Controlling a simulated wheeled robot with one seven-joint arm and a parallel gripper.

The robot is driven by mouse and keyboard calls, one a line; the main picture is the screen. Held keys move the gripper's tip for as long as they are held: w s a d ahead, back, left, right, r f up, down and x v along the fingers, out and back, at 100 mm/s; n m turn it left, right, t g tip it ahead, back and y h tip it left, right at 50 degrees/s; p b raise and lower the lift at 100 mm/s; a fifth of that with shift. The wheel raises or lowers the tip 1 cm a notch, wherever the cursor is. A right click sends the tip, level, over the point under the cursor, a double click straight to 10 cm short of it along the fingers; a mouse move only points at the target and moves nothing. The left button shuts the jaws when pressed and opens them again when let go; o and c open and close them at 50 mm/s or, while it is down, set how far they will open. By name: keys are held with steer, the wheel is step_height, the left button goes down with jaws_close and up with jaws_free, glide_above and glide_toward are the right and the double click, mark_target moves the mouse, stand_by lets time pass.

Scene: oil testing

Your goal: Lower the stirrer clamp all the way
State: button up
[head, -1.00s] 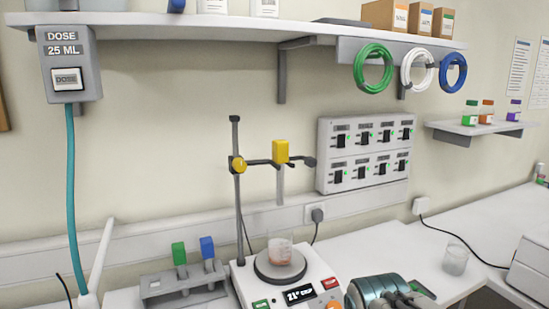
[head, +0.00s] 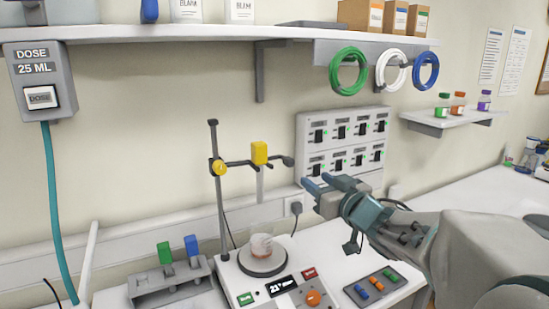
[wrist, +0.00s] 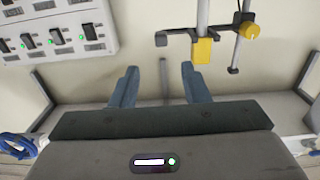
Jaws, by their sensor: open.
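The stirrer clamp is a dark horizontal bar on an upright stand rod (head: 222,200), high above the hotplate. It has a round yellow knob (head: 219,168) at the rod and a yellow block (head: 259,152) with a pale shaft (head: 260,185) hanging below. A small beaker (head: 261,243) stands on the hotplate's round top, under the shaft. My gripper (head: 316,181) is open and empty, right of the clamp and apart from it. In the wrist view, which looks upside down, the open fingers (wrist: 155,80) stand left of the yellow block (wrist: 203,50) and yellow knob (wrist: 250,31).
A switch panel (head: 342,142) is on the wall behind my gripper. Green and blue-handled items stand in a grey rack (head: 176,283) left of the hotplate (head: 275,290). A dark tray with coloured pieces (head: 375,287) lies to the right. A shelf (head: 200,36) runs above.

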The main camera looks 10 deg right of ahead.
mark_target(292, 164)
steer(key=p+x, duration=0.2)
steer(key=x, duration=1.1)
steer(key=shift+w+a+p, duration=0.25)
steer(key=shift+w+p, duration=0.1)
jaws_close()
